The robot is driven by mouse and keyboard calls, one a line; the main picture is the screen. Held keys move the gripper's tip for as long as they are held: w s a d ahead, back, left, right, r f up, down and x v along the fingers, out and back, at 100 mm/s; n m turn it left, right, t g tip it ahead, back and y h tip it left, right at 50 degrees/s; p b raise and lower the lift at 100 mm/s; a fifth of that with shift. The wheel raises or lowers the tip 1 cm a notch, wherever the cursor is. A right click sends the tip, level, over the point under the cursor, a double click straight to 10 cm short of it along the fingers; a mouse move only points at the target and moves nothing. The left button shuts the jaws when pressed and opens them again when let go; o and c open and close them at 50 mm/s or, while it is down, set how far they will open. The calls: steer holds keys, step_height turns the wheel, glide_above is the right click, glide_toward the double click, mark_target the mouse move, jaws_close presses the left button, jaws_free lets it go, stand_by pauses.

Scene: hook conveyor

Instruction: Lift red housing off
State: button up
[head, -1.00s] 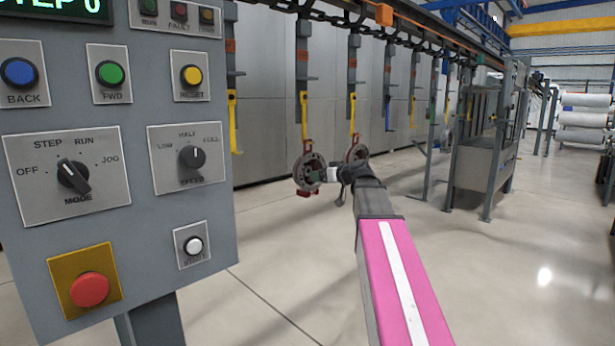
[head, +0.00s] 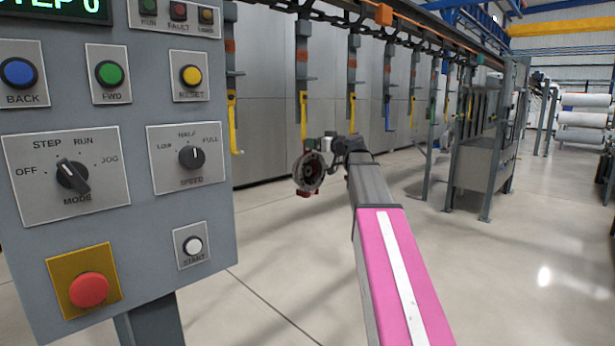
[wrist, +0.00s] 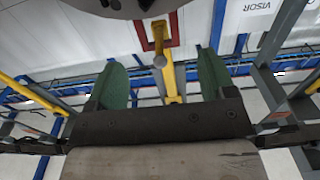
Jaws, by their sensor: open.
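A round grey housing (head: 308,173) with red parts hangs low on a yellow hook (head: 303,115) in the head view. My gripper (head: 318,144) is at the upper right of this housing, and its fingers are small and hard to make out there. In the wrist view my gripper (wrist: 160,82) is open, with two green fingers spread apart and nothing held. A yellow hook (wrist: 168,78) shows beyond and between the fingers. A red bracket-like part (wrist: 147,38) is above it, and a grey rounded edge (wrist: 125,9) cuts across the top. Which housing these belong to I cannot tell.
Several more hooks hang from the overhead conveyor rail (head: 345,22), including a yellow one at left (head: 233,120). A control panel (head: 140,240) fills the left. A grey metal station (head: 483,160) stands at right. The floor below is clear.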

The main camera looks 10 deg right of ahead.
steer(key=x, duration=0.4)
steer(key=shift+w+a, duration=0.2)
steer(key=shift+w, duration=0.1)
jaws_close()
